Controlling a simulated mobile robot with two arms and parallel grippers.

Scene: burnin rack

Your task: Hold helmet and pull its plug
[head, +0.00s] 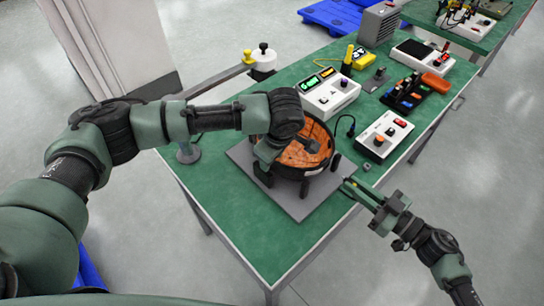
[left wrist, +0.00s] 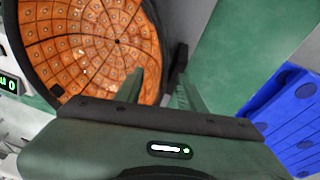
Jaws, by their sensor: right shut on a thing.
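The helmet (head: 322,137), a black bowl with an orange gridded inside, rests open side up on a grey mat (head: 297,207). The orange inside (left wrist: 85,45) also fills the upper left of the left wrist view. My left gripper (head: 264,163) is at the helmet's near-left rim. Its fingers (left wrist: 158,90) stand apart with the dark rim near them; whether they press on it is unclear. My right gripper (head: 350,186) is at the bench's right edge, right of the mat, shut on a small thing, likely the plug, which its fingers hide.
A white box with orange and red buttons (head: 381,139) stands right of the helmet, with a black cable (head: 351,127) beside it. A white unit with a green display (head: 330,95) and a black rack (head: 407,97) stand behind. The bench front is clear.

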